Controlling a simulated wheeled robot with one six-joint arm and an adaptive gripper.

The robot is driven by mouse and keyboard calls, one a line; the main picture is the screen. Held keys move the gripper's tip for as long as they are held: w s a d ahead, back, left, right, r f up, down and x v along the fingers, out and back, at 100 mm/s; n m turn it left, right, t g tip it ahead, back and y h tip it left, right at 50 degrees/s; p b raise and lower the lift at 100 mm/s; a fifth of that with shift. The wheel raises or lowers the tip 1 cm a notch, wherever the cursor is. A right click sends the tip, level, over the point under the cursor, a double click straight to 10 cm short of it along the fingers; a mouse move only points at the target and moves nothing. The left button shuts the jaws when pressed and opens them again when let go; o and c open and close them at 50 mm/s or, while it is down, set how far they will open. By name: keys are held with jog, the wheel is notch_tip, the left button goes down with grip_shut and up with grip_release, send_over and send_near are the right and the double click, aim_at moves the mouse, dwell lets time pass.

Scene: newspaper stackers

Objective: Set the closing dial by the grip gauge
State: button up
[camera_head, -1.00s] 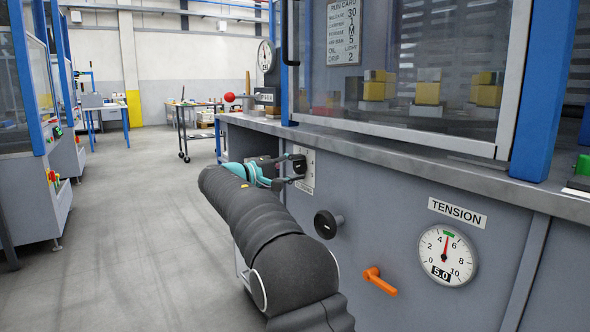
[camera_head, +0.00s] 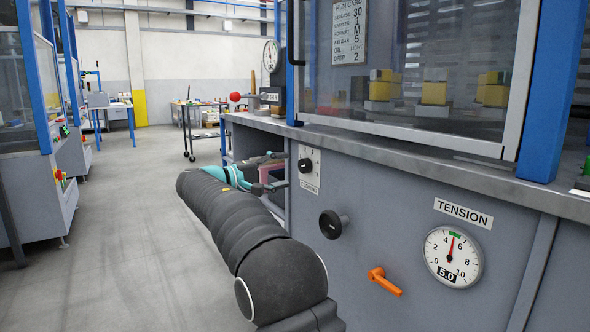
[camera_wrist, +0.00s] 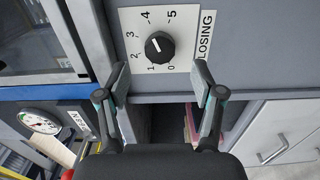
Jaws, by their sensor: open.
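The closing dial (camera_head: 306,165) is a black round knob on a white plate on the grey machine front. In the wrist view the closing dial (camera_wrist: 159,45) shows numbers 0 to 5, and its white mark points to the upper left, roughly between 3 and 4. My gripper (camera_head: 281,171) is open and empty, just left of the dial. In the wrist view my gripper (camera_wrist: 160,81) has its fingertips apart, below the knob and clear of it. The likely grip gauge (camera_head: 270,55) is a white round gauge beyond the bench's far end; it also shows in the wrist view (camera_wrist: 40,121), reading unclear.
A black knob (camera_head: 332,224), an orange handle (camera_head: 384,282) and a TENSION gauge (camera_head: 453,257) sit on the same front. A lever's red ball (camera_head: 235,97) stands by the bench's far end. An opening lies beside the dial panel. The left aisle floor is clear.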

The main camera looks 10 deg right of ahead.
jog(key=v, duration=0.5)
jog(key=shift+s+a, duration=0.2)
jog(key=shift+a, duration=0.15)
jog(key=shift+w, duration=0.1)
notch_tip(320, 180, down, 11)
jog(key=w+a+n+y, duration=0.2)
jog(key=n+y, duration=0.1)
jog(key=y, duration=0.1)
jog(key=s+d+f+g+y+p, duration=0.1)
jog(key=s+d+f+g+y, duration=0.15)
jog(key=s+f+y, duration=0.45)
jog(key=s+d+m+y+p, duration=0.3)
jog(key=s, duration=1.4)
jog(key=s+d+m+y+p, duration=0.3)
jog(key=s+d, duration=0.1)
jog(key=s, duration=1.2)
jog(key=s+d+r+m+t+p, duration=0.1)
jog(key=s+d+r+p, duration=0.1)
jog(key=s+r, duration=0.3)
jog(key=shift+s+d+r, duration=0.3)
jog(key=shift+d+r, duration=0.15)
jog(key=shift+d, duration=0.25)
